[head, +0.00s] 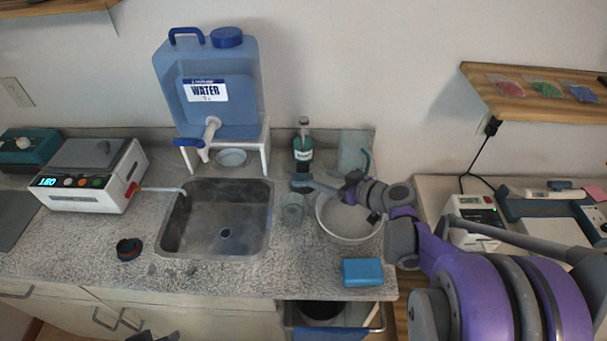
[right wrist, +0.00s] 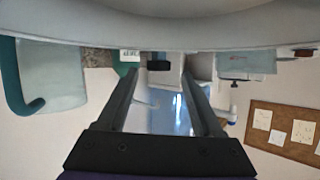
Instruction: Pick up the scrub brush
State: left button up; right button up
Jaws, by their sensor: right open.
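The scrub brush appears to be the small round dark red and black thing (head: 129,248) on the counter, left of the sink's front corner. It stands clear of both grippers. My right gripper (head: 300,184) is open and empty, above the counter between the sink and the white bowl, far to the right of the brush. Its two dark fingers (right wrist: 165,85) show apart in the right wrist view, with no brush between them. A dark shape at the bottom edge of the head view may be my left gripper (head: 150,337); its jaws cannot be made out.
The steel sink (head: 205,250) lies between brush and right gripper. A white device (head: 90,185) stands behind the brush. Counter around the brush is clear.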

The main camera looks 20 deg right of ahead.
aim_at(303, 172)
jog(key=x, duration=1)
jog(key=shift+d, duration=0.1)
jog(key=shift+s, duration=0.1)
grip_shut()
